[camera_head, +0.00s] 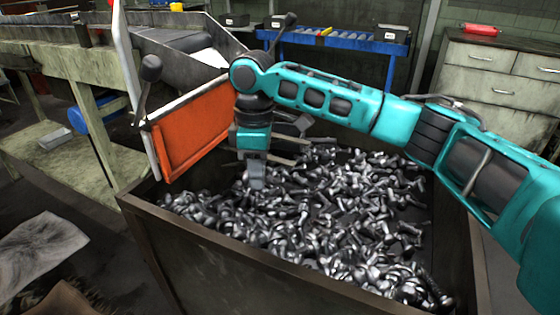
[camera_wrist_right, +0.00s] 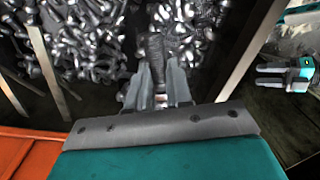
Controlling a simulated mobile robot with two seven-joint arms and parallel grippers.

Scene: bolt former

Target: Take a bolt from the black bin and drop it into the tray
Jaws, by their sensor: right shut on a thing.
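The black bin (camera_head: 165,228) fills the middle of the head view and holds a deep pile of loose silver bolts (camera_head: 330,220). My right gripper (camera_head: 257,180) reaches down over the left part of the pile. In the right wrist view its fingers (camera_wrist_right: 158,85) are shut on a dark bolt (camera_wrist_right: 154,48), with the pile behind it. A grey, trough-like metal tray (camera_head: 165,42) is behind the bin at upper left; I cannot tell if it is the task's tray. My left gripper (camera_wrist_right: 270,75) shows at the right of the wrist view, fingers apart and empty.
An orange panel (camera_head: 195,125) with a white edge and black-knobbed levers (camera_head: 151,68) stands close left of my right gripper. A worn workbench (camera_head: 75,60) is at left. A blue rack (camera_head: 340,42) and drawer cabinet (camera_head: 490,75) stand behind.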

